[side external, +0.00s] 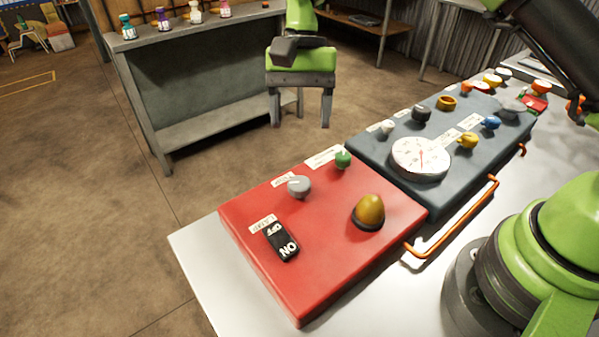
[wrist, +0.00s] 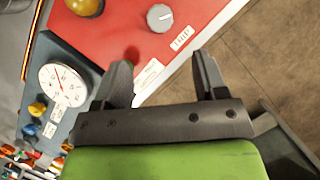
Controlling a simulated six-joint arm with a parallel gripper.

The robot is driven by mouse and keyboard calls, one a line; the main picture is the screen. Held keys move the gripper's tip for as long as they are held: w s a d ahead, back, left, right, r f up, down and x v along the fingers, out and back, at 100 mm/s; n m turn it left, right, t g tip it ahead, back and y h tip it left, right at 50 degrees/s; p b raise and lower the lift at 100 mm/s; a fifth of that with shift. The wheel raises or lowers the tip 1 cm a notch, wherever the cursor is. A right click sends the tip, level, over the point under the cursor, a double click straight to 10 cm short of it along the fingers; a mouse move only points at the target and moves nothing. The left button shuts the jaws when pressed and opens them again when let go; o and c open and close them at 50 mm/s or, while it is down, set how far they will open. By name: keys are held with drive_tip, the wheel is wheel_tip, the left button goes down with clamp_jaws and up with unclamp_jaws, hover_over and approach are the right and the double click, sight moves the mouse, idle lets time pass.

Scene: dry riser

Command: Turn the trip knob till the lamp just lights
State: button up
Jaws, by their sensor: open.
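A green knob (side external: 343,159) sits near the panel's far edge. My gripper (side external: 301,118) points down, open and empty, in the air beyond the knobs. In the wrist view its fingers (wrist: 162,70) are apart, touching nothing.
The red panel (side external: 272,287) carries a black ON/OFF rocker switch (side external: 281,240). A dark blue panel (side external: 375,158) with a white dial (side external: 421,158) and several knobs adjoins it. An orange rail (side external: 465,217) runs along the near side. A grey bench (side external: 155,100) stands behind.

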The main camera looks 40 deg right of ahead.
sight(299, 180)
drive_tip(key=x, duration=1)
drive_tip(key=c, duration=0.9)
